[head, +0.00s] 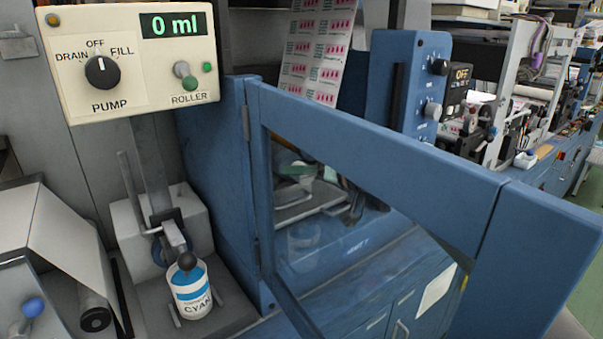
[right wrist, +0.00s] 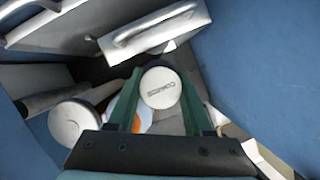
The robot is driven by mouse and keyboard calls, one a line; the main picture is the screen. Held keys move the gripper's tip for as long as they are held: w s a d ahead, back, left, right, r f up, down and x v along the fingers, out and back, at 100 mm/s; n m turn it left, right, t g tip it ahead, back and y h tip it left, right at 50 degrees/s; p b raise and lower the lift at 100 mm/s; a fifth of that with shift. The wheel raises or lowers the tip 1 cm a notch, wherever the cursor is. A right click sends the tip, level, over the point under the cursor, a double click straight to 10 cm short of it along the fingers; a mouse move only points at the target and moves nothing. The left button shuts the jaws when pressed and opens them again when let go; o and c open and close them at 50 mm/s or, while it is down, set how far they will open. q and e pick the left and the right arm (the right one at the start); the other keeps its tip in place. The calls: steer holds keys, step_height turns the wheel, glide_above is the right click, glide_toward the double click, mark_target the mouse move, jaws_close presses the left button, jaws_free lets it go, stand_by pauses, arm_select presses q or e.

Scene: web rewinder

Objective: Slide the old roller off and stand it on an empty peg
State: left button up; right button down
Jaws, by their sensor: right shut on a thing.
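In the right wrist view, my right gripper (right wrist: 160,72) has its two green fingers on either side of a roller (right wrist: 160,94). It is shut on this roller, whose round white end has dark lettering and faces the camera. The rest of the roller's length is hidden. A second white round end (right wrist: 70,122) shows to the left of the fingers, apart from them. In the head view, green and white parts (head: 297,171) show small through the blue door's window, too unclear to sort gripper from roller. My left gripper is not in view. I cannot make out an empty peg.
The open blue framed door (head: 385,150) crosses the head view. A cyan-labelled bottle (head: 192,292) stands on a grey ledge at lower left. The pump panel (head: 130,62) reads 0 ml. A dark cylinder (head: 95,317) and blue knob (head: 33,307) are at lower left.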

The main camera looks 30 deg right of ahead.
steer(key=shift+s+d+b, duration=0.15)
steer(key=shift+s+b, duration=0.3)
steer(key=shift+s, duration=0.45)
arm_select(q)
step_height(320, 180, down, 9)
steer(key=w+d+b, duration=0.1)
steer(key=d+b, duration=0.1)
steer(key=b, duration=1)
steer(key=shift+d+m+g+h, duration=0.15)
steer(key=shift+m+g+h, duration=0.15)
arm_select(e)
steer(key=s, duration=1.3)
steer(key=shift+d, duration=0.4)
